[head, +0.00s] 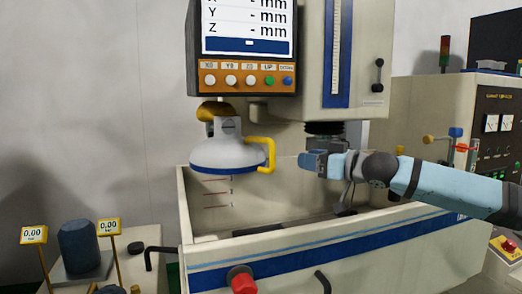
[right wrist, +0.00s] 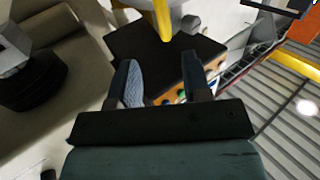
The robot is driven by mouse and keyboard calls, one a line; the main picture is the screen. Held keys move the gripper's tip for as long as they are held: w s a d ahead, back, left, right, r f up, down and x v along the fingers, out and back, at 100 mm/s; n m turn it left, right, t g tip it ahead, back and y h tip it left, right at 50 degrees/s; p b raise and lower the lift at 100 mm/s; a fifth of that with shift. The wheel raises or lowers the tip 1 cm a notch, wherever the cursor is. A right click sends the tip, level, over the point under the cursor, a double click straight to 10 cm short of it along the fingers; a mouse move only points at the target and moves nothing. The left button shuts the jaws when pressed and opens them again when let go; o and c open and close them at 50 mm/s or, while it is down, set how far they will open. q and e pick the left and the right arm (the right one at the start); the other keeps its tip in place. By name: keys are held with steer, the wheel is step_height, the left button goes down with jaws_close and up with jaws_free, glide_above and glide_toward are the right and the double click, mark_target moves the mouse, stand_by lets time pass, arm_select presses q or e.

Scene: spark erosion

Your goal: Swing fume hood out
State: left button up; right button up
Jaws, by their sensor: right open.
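The fume hood (head: 228,150) is a white bell with a blue lower rim. It hangs below the control display at the left of the machine, over the tank's left part. Its yellow handle (head: 269,152) sticks out on the right side. My right gripper (head: 308,162) is to the right of the handle, pointing left towards it, with a gap between them. In the right wrist view the two fingers of my right gripper (right wrist: 162,78) are apart with nothing between them. A yellow bar (right wrist: 160,18), which looks like the handle, shows beyond the fingertips. My left gripper is not in view.
The control display (head: 248,78) with its button row hangs just above the hood. The machine head (head: 342,65) stands behind my right gripper. The tank's front wall (head: 330,240) runs below the arm. A red knob (head: 241,280) sits on the front. A side table with gauges (head: 108,227) is at the left.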

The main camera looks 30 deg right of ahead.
mark_target(270, 147)
steer(key=p+x, duration=0.1)
steer(key=x, duration=0.3)
steer(key=p+x, duration=0.2)
steer(key=x, duration=0.2)
steer(key=p+x, duration=0.2)
steer(key=x, duration=0.2)
steer(key=shift+s+a+r, duration=0.15)
steer(key=shift+a+r, duration=0.1)
steer(key=shift+r, duration=0.1)
steer(key=shift+w+a+f, duration=0.15)
steer(key=shift+w+a, duration=0.05)
steer(key=shift+w, duration=0.3)
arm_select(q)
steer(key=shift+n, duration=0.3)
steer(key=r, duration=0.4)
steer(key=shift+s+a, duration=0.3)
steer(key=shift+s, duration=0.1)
arm_select(e)
steer(key=shift+w, duration=0.1)
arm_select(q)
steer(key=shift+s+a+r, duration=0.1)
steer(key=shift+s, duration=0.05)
arm_select(e)
jaws_close()
